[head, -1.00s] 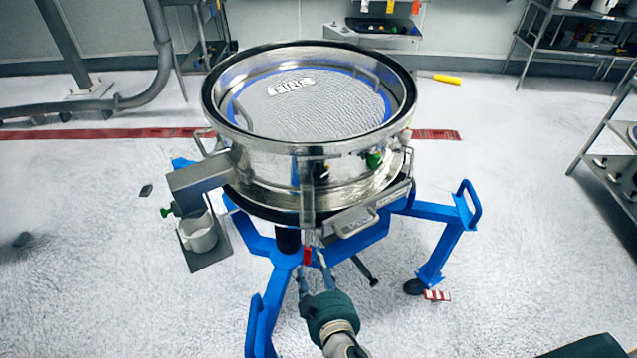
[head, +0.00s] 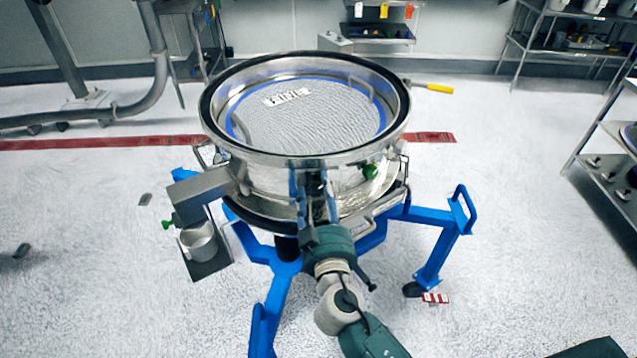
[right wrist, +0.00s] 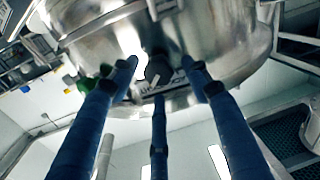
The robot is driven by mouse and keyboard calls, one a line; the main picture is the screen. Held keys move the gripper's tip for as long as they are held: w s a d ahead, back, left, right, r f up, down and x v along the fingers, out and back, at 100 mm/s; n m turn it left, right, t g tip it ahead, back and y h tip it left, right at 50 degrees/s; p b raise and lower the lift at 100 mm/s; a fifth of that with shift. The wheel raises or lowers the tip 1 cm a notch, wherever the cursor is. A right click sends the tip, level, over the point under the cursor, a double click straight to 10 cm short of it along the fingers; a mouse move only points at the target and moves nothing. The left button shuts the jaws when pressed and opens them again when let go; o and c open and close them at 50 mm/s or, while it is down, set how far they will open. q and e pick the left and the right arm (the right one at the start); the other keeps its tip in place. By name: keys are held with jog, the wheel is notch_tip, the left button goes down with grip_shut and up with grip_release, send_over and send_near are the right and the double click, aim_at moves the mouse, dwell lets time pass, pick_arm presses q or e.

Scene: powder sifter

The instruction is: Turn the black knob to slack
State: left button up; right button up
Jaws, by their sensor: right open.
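The powder sifter (head: 265,175) is a round steel drum on a blue frame, with a mesh screen inside its rim. A black knob (right wrist: 158,68) sits on the drum's front wall in the right wrist view, with a pale pointer-like mark and a label plate beside it. My right gripper (head: 315,182) is at the front of the drum in the head view and hides the knob there. In the right wrist view its three blue fingers (right wrist: 160,78) are spread open around the knob's position. I cannot tell whether any finger touches it. My left gripper is not in view.
A steel spout (head: 200,190) with a metal cup (head: 199,240) juts out at the drum's left. A green knob (head: 371,171) is right of my gripper. Blue legs (head: 435,255) spread out below.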

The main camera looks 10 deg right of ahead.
jog(key=shift+w+d, duration=0.1)
jog(key=shift+w, duration=0.55)
jog(key=c, duration=1.1)
jog(key=shift+c, duration=0.2)
